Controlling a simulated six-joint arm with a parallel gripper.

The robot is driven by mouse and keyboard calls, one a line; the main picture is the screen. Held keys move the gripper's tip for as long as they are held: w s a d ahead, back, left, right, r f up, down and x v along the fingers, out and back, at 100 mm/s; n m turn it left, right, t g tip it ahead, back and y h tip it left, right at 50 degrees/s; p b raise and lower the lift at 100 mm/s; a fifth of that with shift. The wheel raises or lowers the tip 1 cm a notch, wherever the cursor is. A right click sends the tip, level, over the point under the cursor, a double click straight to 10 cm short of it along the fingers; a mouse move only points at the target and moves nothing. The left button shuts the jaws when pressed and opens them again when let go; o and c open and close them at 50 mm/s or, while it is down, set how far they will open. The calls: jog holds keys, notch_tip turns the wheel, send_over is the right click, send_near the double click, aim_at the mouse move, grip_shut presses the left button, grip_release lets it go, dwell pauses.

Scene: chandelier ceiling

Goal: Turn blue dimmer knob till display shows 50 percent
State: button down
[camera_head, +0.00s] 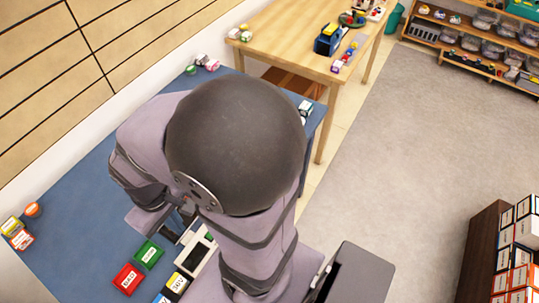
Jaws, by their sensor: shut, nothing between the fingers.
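My gripper (177,226) points down over the blue table, partly hidden by my own arm. Its fingers look shut and hold nothing. A pale device with a dark window (195,256) lies just below the gripper in the picture, partly covered by my arm. I cannot make out a blue dimmer knob or a percent reading; they may be hidden behind my arm or too small to tell. I cannot tell whether the fingers touch the device.
A green box (148,255) and a red box (127,279) lie left of the device. Labelled boxes (175,285) lie below it. Small items (18,233) stand at the blue table's left edge. The blue table (85,205) is bare at upper left. A wooden table (290,40) stands behind.

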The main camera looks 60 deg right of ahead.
jog(key=c, duration=1.6)
grip_release()
jog(key=shift+d+f, duration=0.1)
jog(key=shift+d, duration=0.1)
jog(key=shift+o, duration=0.6)
jog(key=s+d+f+m+g+b, duration=0.1)
jog(key=s+d+f+m+b, duration=0.1)
jog(key=d+f+m, duration=0.1)
jog(key=s+d+f+m+y+b, duration=0.1)
jog(key=s+d+f+m+b, duration=0.1)
jog(key=d+f, duration=0.3)
jog(key=shift+s+d+m+g, duration=0.25)
jog(key=shift+d+m+g, duration=0.25)
jog(key=shift+d, duration=0.55)
jog(key=d+f+m+t+b, duration=0.1)
jog(key=d+f+m+b, duration=0.35)
jog(key=d, duration=1.15)
jog(key=w+d, duration=0.1)
jog(key=d, duration=0.1)
jog(key=w+d+r+n+p, duration=0.1)
jog(key=w+d, duration=0.1)
jog(key=d, duration=0.1)
jog(key=w+d+n+t+h, duration=0.1)
jog(key=d, duration=0.1)
jog(key=shift+w+d+r+n, duration=0.15)
jog(key=shift+w+r+n, duration=0.1)
jog(key=shift+w+r, duration=0.15)
jog(key=shift+s+a+f+n, duration=0.1)
jog(key=shift+a+n, duration=0.1)
jog(key=shift+n, duration=0.6)
